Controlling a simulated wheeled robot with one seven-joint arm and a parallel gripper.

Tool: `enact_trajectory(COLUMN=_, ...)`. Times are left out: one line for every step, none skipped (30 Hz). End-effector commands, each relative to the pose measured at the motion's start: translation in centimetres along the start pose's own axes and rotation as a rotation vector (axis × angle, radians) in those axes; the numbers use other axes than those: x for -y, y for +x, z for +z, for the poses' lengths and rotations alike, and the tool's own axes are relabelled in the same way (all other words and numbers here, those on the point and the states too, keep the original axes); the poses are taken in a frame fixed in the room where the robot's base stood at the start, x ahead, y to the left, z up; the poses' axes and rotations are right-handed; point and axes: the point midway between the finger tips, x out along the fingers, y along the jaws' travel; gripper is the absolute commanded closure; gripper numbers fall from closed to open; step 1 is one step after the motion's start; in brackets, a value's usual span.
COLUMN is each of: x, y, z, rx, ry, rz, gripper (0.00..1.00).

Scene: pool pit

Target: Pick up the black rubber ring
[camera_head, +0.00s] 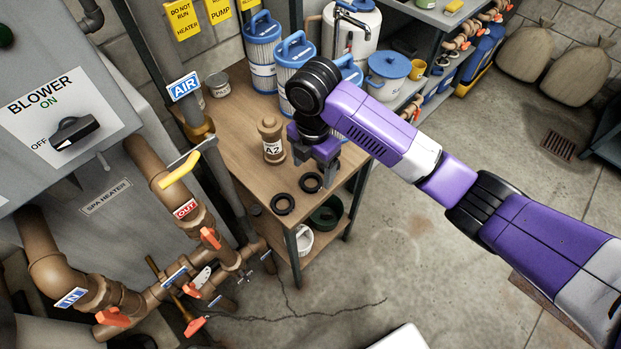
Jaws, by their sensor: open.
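Two black rubber rings lie flat on the wooden table (232,142) near its front edge. One ring (275,207) is at the left, and the other ring (303,187) is a little to the right and farther back. My gripper (316,169) points down over the table, just behind and above the right-hand ring. Its grey fingers are apart, with no object visible between them. Neither ring is in its grasp. The exact height of the fingertips over the table is hard to tell.
Pipes with valves (160,180) run left of the table. Concrete floor is open at right.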

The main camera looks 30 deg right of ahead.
Motion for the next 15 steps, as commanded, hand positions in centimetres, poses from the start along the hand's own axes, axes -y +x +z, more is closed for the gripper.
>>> enact_trajectory(x=0.0, y=0.6, z=-0.2, rx=-0.002, ry=0.001, rz=-0.004, gripper=0.24)
enact_trajectory(x=-0.1, y=1.0, z=-0.3, rx=-0.002, ry=0.001, rz=-0.004, gripper=0.24)
enact_trajectory(x=-0.2, y=1.6, z=-0.3, rx=-0.002, ry=0.001, rz=-0.004, gripper=0.24)
enact_trajectory(x=-0.2, y=2.1, z=-0.3, rx=-0.002, ry=0.002, rz=-0.003, gripper=0.24)
enact_trajectory(x=-0.2, y=2.5, z=-0.3, rx=-0.002, ry=0.002, rz=-0.003, gripper=0.24)
enact_trajectory(x=-0.2, y=3.0, z=-0.3, rx=-0.001, ry=0.003, rz=-0.002, gripper=0.24)
enact_trajectory(x=-0.2, y=3.3, z=-0.3, rx=-0.001, ry=0.002, rz=-0.002, gripper=0.24)
enact_trajectory(x=-0.2, y=3.5, z=-0.3, rx=0.0, ry=0.002, rz=-0.002, gripper=0.24)
enact_trajectory(x=-0.2, y=3.7, z=-0.3, rx=0.0, ry=0.002, rz=-0.001, gripper=0.24)
enact_trajectory(x=-0.3, y=3.9, z=-0.3, rx=-0.001, ry=0.001, rz=0.0, gripper=0.24)
enact_trajectory(x=-0.3, y=3.9, z=-0.3, rx=-0.001, ry=0.001, rz=0.0, gripper=0.24)
enact_trajectory(x=-0.3, y=4.0, z=-0.3, rx=-0.001, ry=0.001, rz=0.001, gripper=0.24)
enact_trajectory(x=-0.3, y=4.0, z=-0.3, rx=-0.001, ry=0.001, rz=0.001, gripper=0.24)
enact_trajectory(x=-0.3, y=4.0, z=-0.3, rx=-0.001, ry=0.001, rz=0.001, gripper=0.24)
enact_trajectory(x=-0.3, y=4.0, z=-0.3, rx=-0.001, ry=0.001, rz=0.001, gripper=0.24)
